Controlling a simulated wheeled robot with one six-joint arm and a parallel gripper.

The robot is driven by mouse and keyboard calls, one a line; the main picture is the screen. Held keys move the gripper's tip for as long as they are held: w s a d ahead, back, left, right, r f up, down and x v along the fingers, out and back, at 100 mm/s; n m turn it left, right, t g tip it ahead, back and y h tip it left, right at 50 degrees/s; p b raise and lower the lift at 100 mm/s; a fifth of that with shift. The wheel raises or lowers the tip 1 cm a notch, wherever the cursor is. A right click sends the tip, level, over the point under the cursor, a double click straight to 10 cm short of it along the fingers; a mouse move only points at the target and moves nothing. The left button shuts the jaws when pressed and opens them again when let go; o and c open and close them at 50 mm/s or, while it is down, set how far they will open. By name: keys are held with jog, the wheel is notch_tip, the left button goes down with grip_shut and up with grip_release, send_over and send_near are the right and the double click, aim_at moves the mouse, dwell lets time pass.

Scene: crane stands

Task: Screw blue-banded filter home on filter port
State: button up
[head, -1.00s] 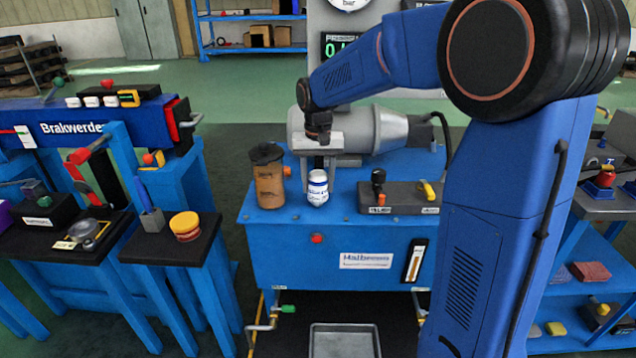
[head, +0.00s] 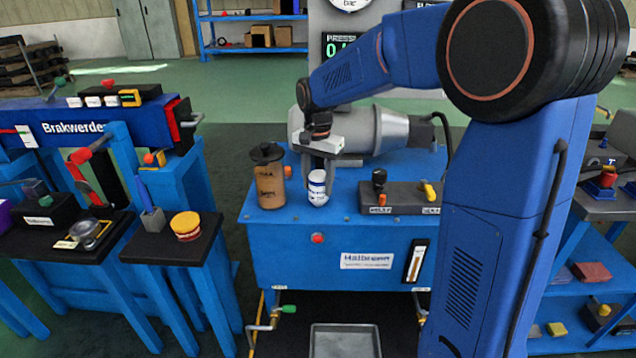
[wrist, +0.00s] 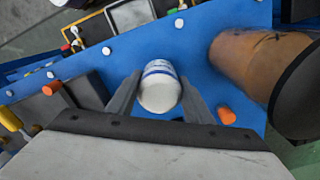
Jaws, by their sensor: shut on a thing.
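The blue-banded filter (head: 318,190) is a small white cylinder with blue bands on the blue bench top, left of centre in the head view. In the wrist view the filter (wrist: 160,92) stands between the two grey fingers. My gripper (head: 319,172) is above it, pointing down and shut on its sides. The wrist view shows my gripper (wrist: 158,100) with one finger on each side of the filter. The filter port is not clearly visible; I cannot tell whether the filter is seated or threaded on it.
A brown canister with a dark lid (head: 268,178) stands close to the left of the filter. A grey block with knobs (head: 405,198) is to the right. A grey motor housing (head: 385,130) lies behind. A red button (head: 317,238) is on the bench front, above a tray (head: 345,330).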

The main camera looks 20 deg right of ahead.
jog(key=m, duration=0.4)
jog(key=shift+w, duration=0.1)
jog(key=shift+m, duration=0.8)
jog(key=m, duration=0.3)
jog(key=shift+w+a+m, duration=0.1)
jog(key=shift+m, duration=0.2)
jog(key=shift+m, duration=0.4)
jog(key=m, duration=0.4)
jog(key=shift+w, duration=0.1)
jog(key=shift+m, duration=0.3)
jog(key=m, duration=0.5)
jog(key=shift+w, duration=0.1)
